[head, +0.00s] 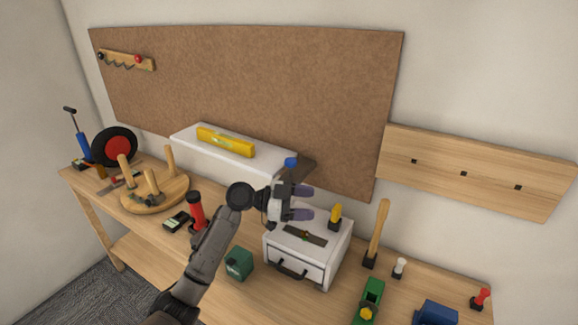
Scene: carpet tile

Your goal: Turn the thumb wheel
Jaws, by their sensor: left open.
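No part is clearly recognisable as the thumb wheel. A small round blue knob (291,162) shows just above my left gripper, beside a dark grey piece (305,169) at the right end of the white shelf. A yellow round part (366,313) sits on a green tool (373,294) at the front right. My left gripper (309,201) is open, its two purple-grey fingers pointing right, with nothing seen between them. It appears above the white drawer box (338,240) and hides part of what lies behind it. My right gripper is not in view.
The wooden workbench (208,258) is crowded. A red-and-black cylinder (197,212) and a green box (239,263) stand near my left arm. A yellow-topped tool (335,216) and wooden-handled tool (378,232) stand right of the gripper. A yellow level (225,142) lies on the white shelf (185,136).

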